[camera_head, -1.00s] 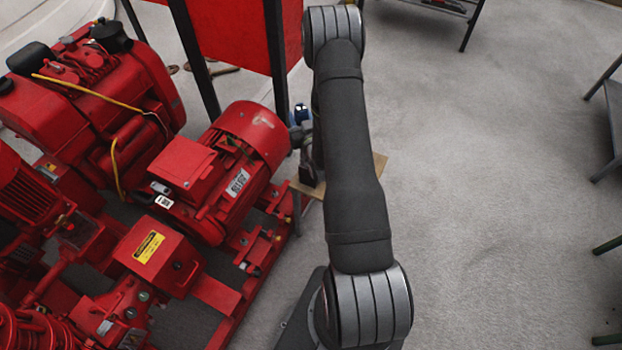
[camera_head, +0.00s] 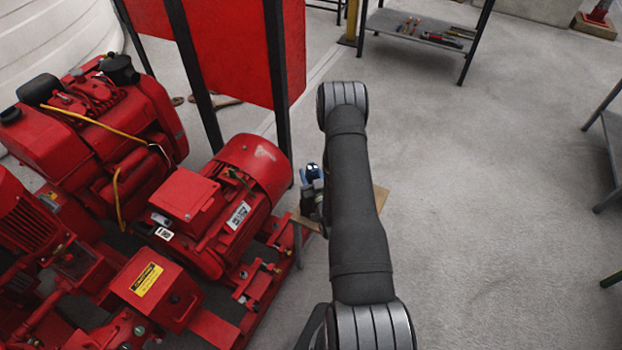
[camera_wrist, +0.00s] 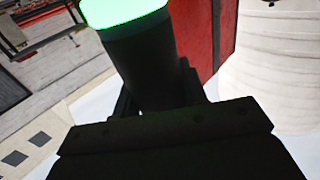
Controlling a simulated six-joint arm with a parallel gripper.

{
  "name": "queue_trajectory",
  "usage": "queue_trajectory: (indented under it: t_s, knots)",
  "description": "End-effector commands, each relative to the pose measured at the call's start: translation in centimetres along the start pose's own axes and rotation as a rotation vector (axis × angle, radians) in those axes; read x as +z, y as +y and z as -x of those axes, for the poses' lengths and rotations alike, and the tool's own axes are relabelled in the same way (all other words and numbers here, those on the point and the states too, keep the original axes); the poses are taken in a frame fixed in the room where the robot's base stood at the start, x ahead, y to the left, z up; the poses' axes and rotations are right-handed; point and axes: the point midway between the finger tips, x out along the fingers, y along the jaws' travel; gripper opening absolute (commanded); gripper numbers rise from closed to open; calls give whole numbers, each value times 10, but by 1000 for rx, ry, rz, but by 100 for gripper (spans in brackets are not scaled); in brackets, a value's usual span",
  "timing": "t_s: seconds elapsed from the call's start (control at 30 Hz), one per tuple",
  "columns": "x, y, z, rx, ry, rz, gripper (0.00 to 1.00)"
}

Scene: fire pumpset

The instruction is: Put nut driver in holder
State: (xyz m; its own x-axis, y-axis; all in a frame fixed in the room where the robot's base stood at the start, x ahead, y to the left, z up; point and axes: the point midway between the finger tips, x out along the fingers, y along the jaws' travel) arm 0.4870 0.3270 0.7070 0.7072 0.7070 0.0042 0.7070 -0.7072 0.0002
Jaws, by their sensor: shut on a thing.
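In the wrist view, my gripper (camera_wrist: 158,95) is shut on a dark cylinder with a bright green end (camera_wrist: 140,50), which looks like the nut driver's handle. The cylinder tilts up and to the left from between the fingers. Its other end is hidden by the dark gripper body. I cannot make out the holder in either view.
A small wooden-topped stand (camera_head: 381,198) is partly behind my arm. The red pump set (camera_head: 215,205) fills the left, with a red panel (camera_head: 235,50) on dark posts behind it. A grey shelf with tools (camera_head: 425,30) stands at the back. Open floor (camera_head: 490,190) lies right.

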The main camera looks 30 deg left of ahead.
Motion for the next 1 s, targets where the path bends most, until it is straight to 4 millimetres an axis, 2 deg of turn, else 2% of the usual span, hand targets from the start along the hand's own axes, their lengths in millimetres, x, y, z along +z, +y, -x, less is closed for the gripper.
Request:
queue_trajectory:
  t_s: [0.1,0.2,0.6,0.63,0.73,1.0]
  knots:
    - [15,0,0,0,1,0,12]
    - [21,0,0,0,2,0,12]
    - [25,0,0,0,1,0,12]
    - [26,0,0,0,-1,0,41]
    - [25,0,0,0,-1,0,60]
    - [25,0,0,0,0,0,61]
